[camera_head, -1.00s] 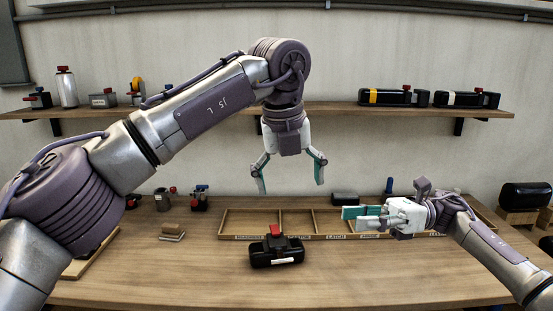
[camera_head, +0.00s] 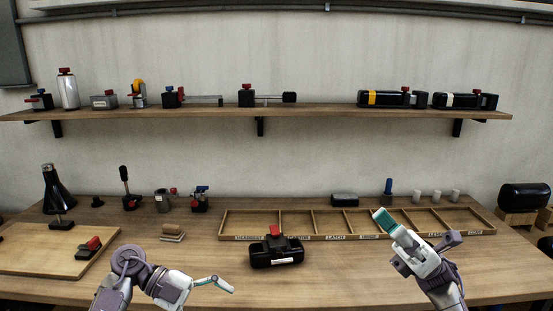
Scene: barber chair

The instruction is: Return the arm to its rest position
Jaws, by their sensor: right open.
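My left gripper (camera_head: 214,283) is low at the front of the bench, its arm folded at the bottom left of the picture. Its fingers point right and show nearly edge-on, so their opening is hard to tell; nothing shows in them. My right gripper (camera_head: 385,222) is open and empty, its teal fingertips pointing up and left over the front edge of the compartment tray (camera_head: 330,237). A black block with a red knob (camera_head: 276,250) sits on the bench between the two grippers, apart from both.
A wooden board (camera_head: 40,250) with a red-topped clamp (camera_head: 88,248) lies at the left. A small stacked block (camera_head: 172,233) stands on the bench. A wall shelf (camera_head: 320,111) holds several devices.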

